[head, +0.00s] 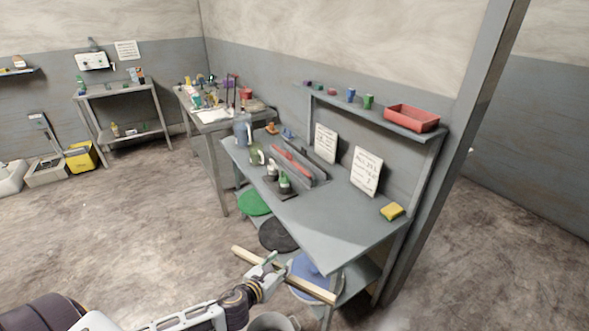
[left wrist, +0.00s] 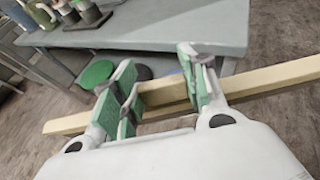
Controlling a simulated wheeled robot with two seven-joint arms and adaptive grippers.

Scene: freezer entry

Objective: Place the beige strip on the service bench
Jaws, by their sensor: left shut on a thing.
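The beige strip (head: 314,288) is a long straight bar in my left gripper (head: 267,266). In the left wrist view the green-padded fingers of the left gripper (left wrist: 160,92) are shut on the strip (left wrist: 262,78), which sticks out on both sides. The strip is held in front of the service bench (head: 345,222), and in the head view it appears lower than the bench top. The near edge of the bench (left wrist: 150,32) also shows in the left wrist view. The right front part of the bench top is bare. My right gripper is not in view.
On the bench stand a grey tray with a red bar (head: 290,158), bottles (head: 284,182), two paper signs (head: 366,170) and a yellow sponge (head: 391,211). A shelf above holds a red bin (head: 411,118). Round green (head: 254,203) and black (head: 278,235) things are below the bench top.

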